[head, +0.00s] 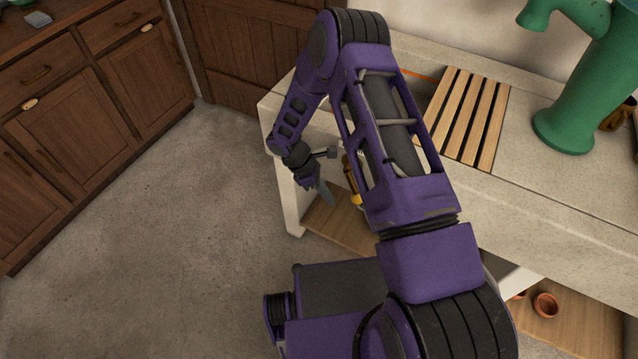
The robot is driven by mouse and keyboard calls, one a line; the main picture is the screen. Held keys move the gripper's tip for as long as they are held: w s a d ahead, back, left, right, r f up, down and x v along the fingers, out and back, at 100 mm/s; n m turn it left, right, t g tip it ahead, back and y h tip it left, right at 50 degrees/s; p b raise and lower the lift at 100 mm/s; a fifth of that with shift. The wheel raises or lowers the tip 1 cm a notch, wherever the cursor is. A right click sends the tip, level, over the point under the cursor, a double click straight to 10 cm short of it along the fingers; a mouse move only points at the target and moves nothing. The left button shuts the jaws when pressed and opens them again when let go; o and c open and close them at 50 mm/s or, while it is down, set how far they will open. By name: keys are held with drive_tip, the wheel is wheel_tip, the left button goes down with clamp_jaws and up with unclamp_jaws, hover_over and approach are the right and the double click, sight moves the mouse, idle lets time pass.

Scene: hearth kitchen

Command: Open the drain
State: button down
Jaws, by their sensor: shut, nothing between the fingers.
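My gripper (326,192) hangs in front of the left part of the stone counter (575,215), below its top. Its fingers point downward and look closed, with nothing seen between them. A brass-coloured piece (352,180) shows just right of my gripper under the counter, partly hidden by my arm. I cannot tell whether it is part of the drain. No drain opening is visible; my arm covers much of the left part of the counter. I cannot tell whether my gripper touches the brass-coloured piece.
A slatted wooden rack (468,118) lies on the counter, and a green hand pump (575,110) stands to its right. A low wooden shelf (585,325) holds terracotta pots (546,305). Wooden cabinets (85,105) line the left. The concrete floor (150,240) between is clear.

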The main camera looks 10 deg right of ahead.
drive_tip(key=shift+s+d+r, duration=0.1)
drive_tip(key=shift+d+r, duration=0.1)
drive_tip(key=shift+d, duration=0.4)
drive_tip(key=shift+s+d+r, duration=0.1)
drive_tip(key=shift+d+r, duration=0.15)
drive_tip(key=shift+d, duration=0.4)
drive_tip(key=shift+d+r, duration=0.2)
drive_tip(key=shift+d, duration=0.4)
drive_tip(key=shift+s+d+r, duration=0.15)
drive_tip(key=shift+s+d, duration=0.15)
drive_tip(key=shift+d, duration=0.45)
